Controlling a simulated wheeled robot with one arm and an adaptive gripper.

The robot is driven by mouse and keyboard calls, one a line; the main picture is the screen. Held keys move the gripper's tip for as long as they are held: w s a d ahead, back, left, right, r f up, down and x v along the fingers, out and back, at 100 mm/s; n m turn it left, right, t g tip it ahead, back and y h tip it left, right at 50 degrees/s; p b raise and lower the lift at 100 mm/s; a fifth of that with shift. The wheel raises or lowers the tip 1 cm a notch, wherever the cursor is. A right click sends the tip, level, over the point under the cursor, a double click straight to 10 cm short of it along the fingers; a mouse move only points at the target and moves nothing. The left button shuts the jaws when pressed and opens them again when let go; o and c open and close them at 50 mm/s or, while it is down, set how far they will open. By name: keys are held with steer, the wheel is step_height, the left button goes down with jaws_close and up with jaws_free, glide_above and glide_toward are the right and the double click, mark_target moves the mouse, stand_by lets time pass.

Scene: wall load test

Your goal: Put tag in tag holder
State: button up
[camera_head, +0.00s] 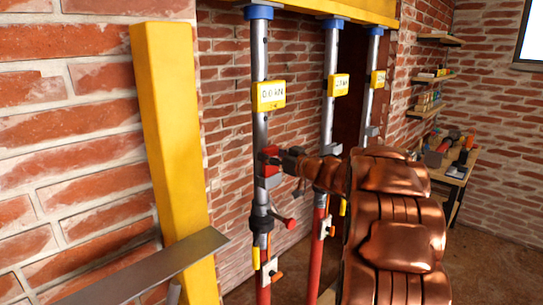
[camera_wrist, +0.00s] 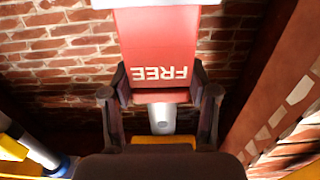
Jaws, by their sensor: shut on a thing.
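My gripper (camera_head: 283,161) is at the nearest grey prop (camera_head: 260,125), at the end of my copper-coloured arm. In the wrist view my gripper (camera_wrist: 160,95) is shut on a red tag (camera_wrist: 165,40). The tag carries white "FREE" lettering that appears upside down, between the two dark fingers. In the head view the red tag (camera_head: 268,158) is in front of the prop's tube, below the yellow display. A tag holder is not clearly seen there; whether the tag touches the prop or a holder cannot be told.
Yellow displays (camera_head: 269,95) (camera_head: 338,85) hang on the props under a yellow beam (camera_head: 340,8). A yellow post (camera_head: 172,150) and a grey plate (camera_head: 150,268) stand left. A cluttered workbench (camera_head: 452,168) is at the right.

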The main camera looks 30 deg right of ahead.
steer(key=shift+f, duration=0.75)
steer(key=o, duration=1.3)
steer(key=shift+c, duration=0.2)
steer(key=shift+o, duration=1.2)
steer(key=shift+r, duration=0.1)
